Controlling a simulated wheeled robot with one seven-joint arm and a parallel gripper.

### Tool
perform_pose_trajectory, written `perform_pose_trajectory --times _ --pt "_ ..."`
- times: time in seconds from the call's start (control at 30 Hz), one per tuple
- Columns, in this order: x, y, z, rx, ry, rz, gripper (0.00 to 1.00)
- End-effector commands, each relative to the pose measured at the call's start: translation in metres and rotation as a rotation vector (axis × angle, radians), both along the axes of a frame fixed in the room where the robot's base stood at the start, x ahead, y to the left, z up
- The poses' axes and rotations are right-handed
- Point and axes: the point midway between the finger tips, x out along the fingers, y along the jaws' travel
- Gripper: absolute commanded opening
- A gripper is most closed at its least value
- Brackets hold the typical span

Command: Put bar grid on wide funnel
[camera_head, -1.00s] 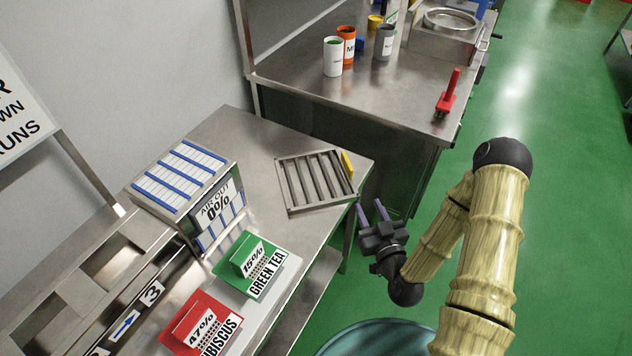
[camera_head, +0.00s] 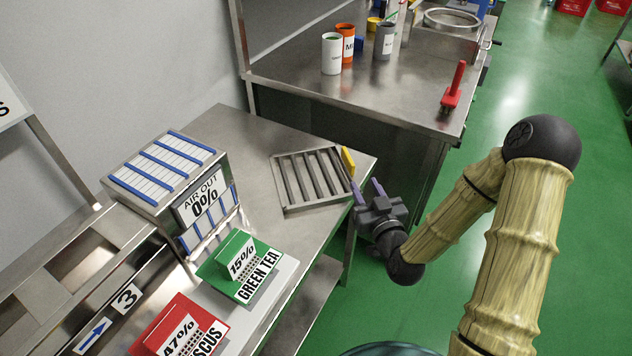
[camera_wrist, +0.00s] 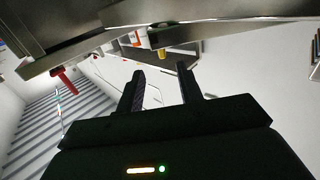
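The bar grid (camera_head: 308,184) is a square metal frame with several parallel slats. It lies flat on the near steel table, with a yellow handle (camera_head: 348,161) on its right side. My gripper (camera_head: 367,190) is just right of the grid at the table edge, its two purple-grey fingers pointing up near the yellow handle. Its fingers also show apart, with nothing between them, in the wrist view (camera_wrist: 160,84). I cannot tell whether they touch the grid. A round steel rim (camera_head: 452,21) on the far counter may be the wide funnel; I cannot be sure.
A steel box marked "AIR OUT 0%" (camera_head: 201,194) stands left of the grid. Green (camera_head: 240,265) and red (camera_head: 180,326) labelled boxes are in front. The far counter (camera_head: 400,90) holds several cups and a red-handled tool (camera_head: 454,88).

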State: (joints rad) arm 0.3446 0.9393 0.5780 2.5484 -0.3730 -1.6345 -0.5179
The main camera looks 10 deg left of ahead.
Motion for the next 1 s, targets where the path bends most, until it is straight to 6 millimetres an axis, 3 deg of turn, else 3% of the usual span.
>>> perform_pose_trajectory --times 0.53,0.73,1.0 --pt "0.024 0.009 -0.004 -0.001 -0.003 -0.005 0.36" --pt "0.045 0.018 0.000 0.000 0.001 -0.006 0.36" --pt "0.046 0.020 0.000 0.000 0.001 -0.004 0.36"
